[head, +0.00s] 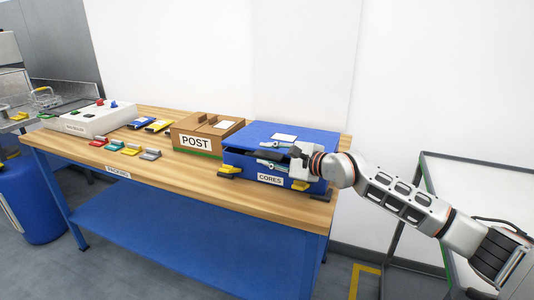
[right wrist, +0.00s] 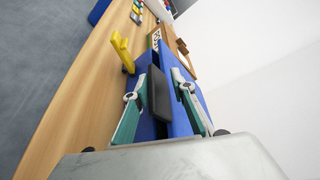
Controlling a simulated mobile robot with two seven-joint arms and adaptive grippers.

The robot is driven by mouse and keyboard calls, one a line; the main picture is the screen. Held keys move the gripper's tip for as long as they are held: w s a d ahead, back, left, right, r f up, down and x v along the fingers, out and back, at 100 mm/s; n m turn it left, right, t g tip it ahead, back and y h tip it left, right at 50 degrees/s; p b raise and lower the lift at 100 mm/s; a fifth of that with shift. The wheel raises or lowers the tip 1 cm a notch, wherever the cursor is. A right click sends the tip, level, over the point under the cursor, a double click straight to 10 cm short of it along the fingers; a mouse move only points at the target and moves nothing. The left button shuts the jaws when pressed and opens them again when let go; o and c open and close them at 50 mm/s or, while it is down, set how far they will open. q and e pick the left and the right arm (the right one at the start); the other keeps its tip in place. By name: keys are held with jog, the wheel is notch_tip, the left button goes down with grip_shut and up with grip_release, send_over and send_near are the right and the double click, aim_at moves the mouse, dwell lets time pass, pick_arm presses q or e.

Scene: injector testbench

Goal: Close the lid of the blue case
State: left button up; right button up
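The blue case (head: 242,163) with the CORES label stands at the right end of the workbench. Its lid (head: 303,138) is lowered, with a narrow dark gap along the front. The case also shows in the right wrist view (right wrist: 143,62). My right gripper (head: 268,154) is at the front of the case, its fingers apart. In the right wrist view its two teal-and-grey fingers (right wrist: 157,90) stand either side of a black handle (right wrist: 159,94), apparently without gripping it. Yellow latches (head: 229,169) are on the case front; the second is by my gripper. My left gripper is out of view.
A brown POST box (head: 195,142) stands left of the case. Farther left are small coloured parts (head: 128,149) and a white box with buttons (head: 90,121). The wooden bench top (head: 185,170) is clear along its front. A metal frame (head: 425,195) stands at the right.

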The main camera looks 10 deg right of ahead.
jog(key=shift+r, duration=0.1)
jog(key=shift+s, duration=0.1)
jog(key=v, duration=1.1)
jog(key=shift+s+d, duration=0.25)
jog(key=shift+d, duration=0.1)
jog(key=shift+r, duration=0.15)
